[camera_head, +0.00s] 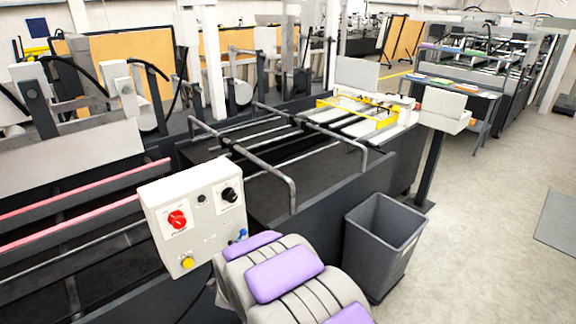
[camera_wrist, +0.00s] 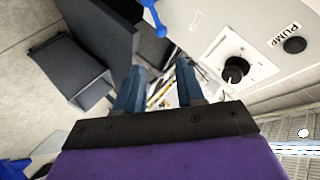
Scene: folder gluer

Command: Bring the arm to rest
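My gripper (camera_wrist: 159,68) shows in the wrist view with its two blue fingers apart and nothing held between them. The fingers are beside a pale control box (camera_wrist: 215,30), whose black knob (camera_wrist: 236,68) is to their right. In the head view my grey and purple arm reaches up from the bottom middle, close to the control box (camera_head: 196,215); I cannot make out the gripper's fingers there. The box carries a red knob (camera_head: 177,219), a black knob (camera_head: 229,195) and a yellow button (camera_head: 187,262).
A blue lever (camera_wrist: 153,18) is near the box, above the fingers in the wrist view. A grey bin (camera_head: 384,243) stands on the floor right of my arm. The long dark machine (camera_head: 330,190) runs behind the box. Open floor (camera_head: 480,240) lies to the right.

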